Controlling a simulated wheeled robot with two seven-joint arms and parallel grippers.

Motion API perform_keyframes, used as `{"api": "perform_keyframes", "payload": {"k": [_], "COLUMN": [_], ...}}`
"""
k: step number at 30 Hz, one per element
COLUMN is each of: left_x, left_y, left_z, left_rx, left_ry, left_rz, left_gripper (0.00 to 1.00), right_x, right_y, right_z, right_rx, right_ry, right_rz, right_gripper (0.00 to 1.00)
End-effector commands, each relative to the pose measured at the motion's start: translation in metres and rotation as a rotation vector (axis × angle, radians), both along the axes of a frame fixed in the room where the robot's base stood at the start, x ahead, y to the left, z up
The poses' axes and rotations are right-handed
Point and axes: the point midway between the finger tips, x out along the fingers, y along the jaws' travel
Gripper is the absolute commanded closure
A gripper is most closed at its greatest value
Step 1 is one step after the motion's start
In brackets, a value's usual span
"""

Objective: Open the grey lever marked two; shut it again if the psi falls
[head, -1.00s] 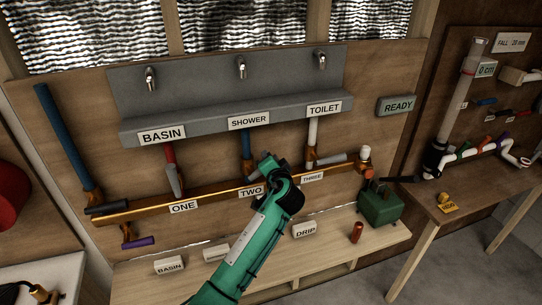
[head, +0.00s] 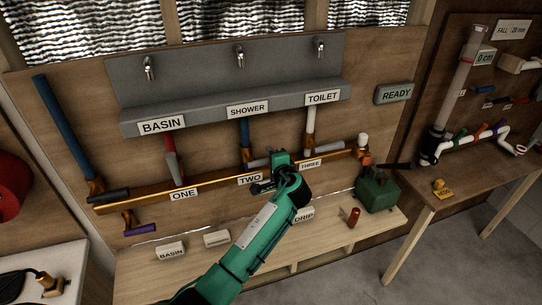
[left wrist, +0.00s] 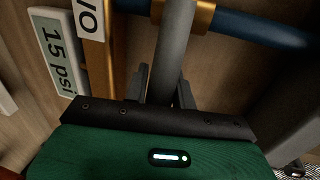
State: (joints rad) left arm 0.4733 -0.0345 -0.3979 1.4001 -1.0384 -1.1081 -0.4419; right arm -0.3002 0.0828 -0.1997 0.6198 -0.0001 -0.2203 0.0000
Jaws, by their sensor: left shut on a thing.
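The grey lever at two (head: 258,162) sticks out sideways to the right from the foot of the blue shower pipe (head: 245,133), above the TWO label (head: 250,179). My left gripper (head: 280,162) is at the lever's free end and partly hides it. In the left wrist view, the fingers (left wrist: 163,88) are shut around the grey lever (left wrist: 176,45), which runs up to a brass fitting and blue pipe. A tilted gauge plate (left wrist: 57,52) beside it reads 15 psi. My right gripper is not in view.
Lever one (head: 173,167) lies along its red pipe. Lever three (head: 340,154) points sideways. A brass manifold (head: 215,182) runs below the levers. A READY sign (head: 394,93) hangs at right.

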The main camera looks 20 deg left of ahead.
Motion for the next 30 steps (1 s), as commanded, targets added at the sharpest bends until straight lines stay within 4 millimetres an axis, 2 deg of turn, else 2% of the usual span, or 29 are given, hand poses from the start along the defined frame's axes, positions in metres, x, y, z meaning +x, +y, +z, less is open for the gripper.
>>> {"api": "perform_keyframes", "payload": {"k": [12,13,16,25,30], "left_x": [0.000,0.000,0.000,-0.001,-0.013], "left_y": [0.000,0.000,0.000,-0.001,-0.010], "left_z": [-0.002,-0.002,-0.002,-0.001,-0.001], "left_rx": [0.010,0.010,0.009,0.007,0.004], "left_ry": [0.009,0.009,0.008,0.006,0.005], "left_rz": [-0.001,-0.001,0.000,0.000,-0.001], "left_gripper": [1.00,0.70,0.52,0.52,0.52], "right_x": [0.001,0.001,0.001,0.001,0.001], "right_y": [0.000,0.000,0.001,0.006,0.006], "right_z": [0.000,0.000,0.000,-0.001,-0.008], "right_rx": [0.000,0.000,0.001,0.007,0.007], "right_ry": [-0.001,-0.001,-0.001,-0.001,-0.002], "right_rz": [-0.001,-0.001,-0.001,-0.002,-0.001], "right_gripper": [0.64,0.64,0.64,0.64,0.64]}}
